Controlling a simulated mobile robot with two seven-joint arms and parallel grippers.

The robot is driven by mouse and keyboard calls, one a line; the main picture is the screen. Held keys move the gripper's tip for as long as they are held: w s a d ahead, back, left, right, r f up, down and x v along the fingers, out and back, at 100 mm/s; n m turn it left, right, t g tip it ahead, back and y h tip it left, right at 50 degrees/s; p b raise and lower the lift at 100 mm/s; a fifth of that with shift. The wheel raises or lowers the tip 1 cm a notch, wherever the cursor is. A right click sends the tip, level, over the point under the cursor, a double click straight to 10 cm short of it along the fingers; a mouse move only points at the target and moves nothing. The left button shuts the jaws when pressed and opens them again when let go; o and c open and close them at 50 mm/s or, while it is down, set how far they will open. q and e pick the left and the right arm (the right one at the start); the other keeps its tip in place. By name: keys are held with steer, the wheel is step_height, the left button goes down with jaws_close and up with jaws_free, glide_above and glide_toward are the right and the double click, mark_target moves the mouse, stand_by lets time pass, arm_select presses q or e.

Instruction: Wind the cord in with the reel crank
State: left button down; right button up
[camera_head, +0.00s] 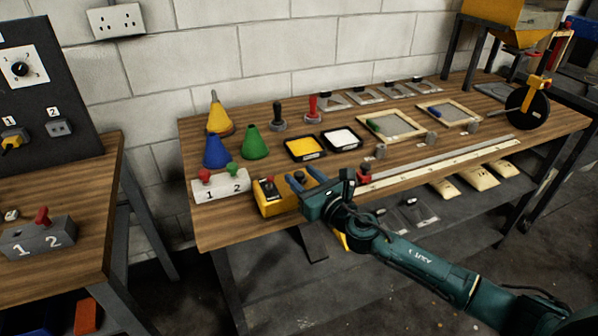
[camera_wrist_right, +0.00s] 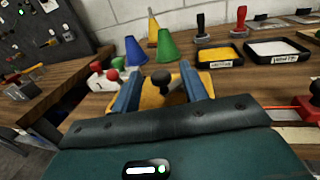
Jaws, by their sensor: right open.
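A yellow box-shaped reel (camera_head: 270,205) stands at the front edge of the wooden bench, with a dark panel and small red part on top. A dark round knob (camera_head: 299,177), which looks like its crank handle, shows at its right side. My right gripper (camera_head: 306,179) is open, its two blue fingers on either side of the knob. In the right wrist view the knob (camera_wrist_right: 162,78) lies between the open fingers (camera_wrist_right: 163,88), with the yellow body (camera_wrist_right: 170,98) behind it. I cannot tell whether the fingers touch it. My left gripper is not in view.
A grey block with red and green knobs (camera_head: 221,186) stands left of the reel. Yellow, blue and green cones (camera_head: 255,143) and paint trays (camera_head: 305,149) stand behind. A red piece (camera_head: 364,174) and a long pale strip (camera_head: 440,164) lie to the right.

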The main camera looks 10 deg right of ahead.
steer(key=shift+x, duration=1.1)
steer(key=shift+s, duration=0.1)
